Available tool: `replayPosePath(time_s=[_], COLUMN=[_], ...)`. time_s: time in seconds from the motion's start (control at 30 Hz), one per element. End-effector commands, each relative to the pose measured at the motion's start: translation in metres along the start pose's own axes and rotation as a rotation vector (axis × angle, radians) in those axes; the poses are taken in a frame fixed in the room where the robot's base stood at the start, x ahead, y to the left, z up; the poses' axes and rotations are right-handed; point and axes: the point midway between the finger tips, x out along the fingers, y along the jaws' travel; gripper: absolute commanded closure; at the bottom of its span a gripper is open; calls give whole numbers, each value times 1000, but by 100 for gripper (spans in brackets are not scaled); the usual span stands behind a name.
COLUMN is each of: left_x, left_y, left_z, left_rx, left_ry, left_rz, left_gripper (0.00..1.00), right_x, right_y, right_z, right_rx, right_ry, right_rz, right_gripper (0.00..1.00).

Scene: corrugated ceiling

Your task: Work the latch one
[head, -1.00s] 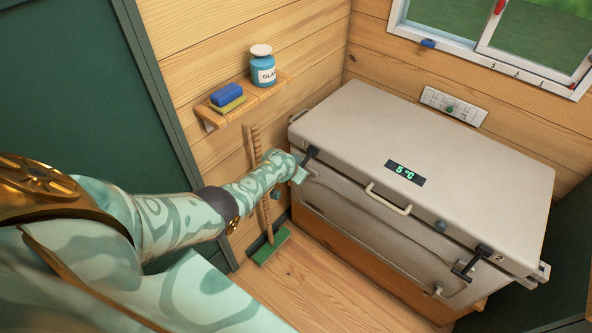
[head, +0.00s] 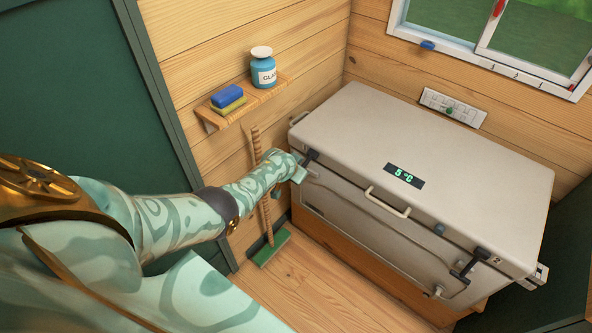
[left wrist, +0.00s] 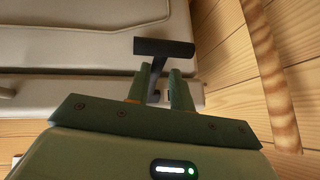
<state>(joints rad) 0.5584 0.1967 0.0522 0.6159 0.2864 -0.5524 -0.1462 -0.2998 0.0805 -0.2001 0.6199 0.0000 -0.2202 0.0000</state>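The grey chest cooler (head: 430,150) has its lid down and a lit "5 °C" display. Latch one (head: 311,154) is the black latch at the left end of its front. In the left wrist view the latch (left wrist: 164,47) shows as a dark T-shaped handle. My left gripper (head: 299,174) is at this latch. In the left wrist view its green fingers (left wrist: 159,78) stand close on both sides of the stem, with the crossbar just beyond the tips. The latch's lower end is partly hidden by the fingers. My right gripper is out of view.
Another black latch (head: 470,265) is at the cooler's right end, near a "2" label. A pale handle (head: 388,200) sits at the front middle. A broom with a green head (head: 269,247) leans beside my left forearm. A wall shelf (head: 250,100) holds sponges and a jar.

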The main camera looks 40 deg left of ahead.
Motion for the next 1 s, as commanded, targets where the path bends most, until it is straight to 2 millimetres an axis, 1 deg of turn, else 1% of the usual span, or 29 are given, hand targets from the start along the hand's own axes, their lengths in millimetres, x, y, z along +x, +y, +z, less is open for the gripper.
replayPosePath(time_s=[0.17,0.27,0.37,0.47,0.6,0.7,0.83,0.9,1.0], left_x=[-3,-14,-32,-58,-98,-122,-145,-154,-161], left_y=[1,0,0,-1,-1,-1,-1,0,0], left_z=[1,0,-2,-4,-4,-2,-2,-1,0], left_rx=[2,3,3,3,2,2,1,1,0], left_ry=[-4,-4,-3,-2,-1,-2,-1,0,-1], left_rz=[1,2,2,2,2,1,0,0,0], left_gripper=[78,78,78,78,78,78,78,78,78], right_x=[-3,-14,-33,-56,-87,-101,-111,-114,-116], right_y=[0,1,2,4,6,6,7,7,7], right_z=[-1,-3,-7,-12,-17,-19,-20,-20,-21], right_rx=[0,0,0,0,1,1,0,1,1], right_ry=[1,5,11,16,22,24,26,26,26], right_rz=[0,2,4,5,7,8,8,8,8], right_gripper=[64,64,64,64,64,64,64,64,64])
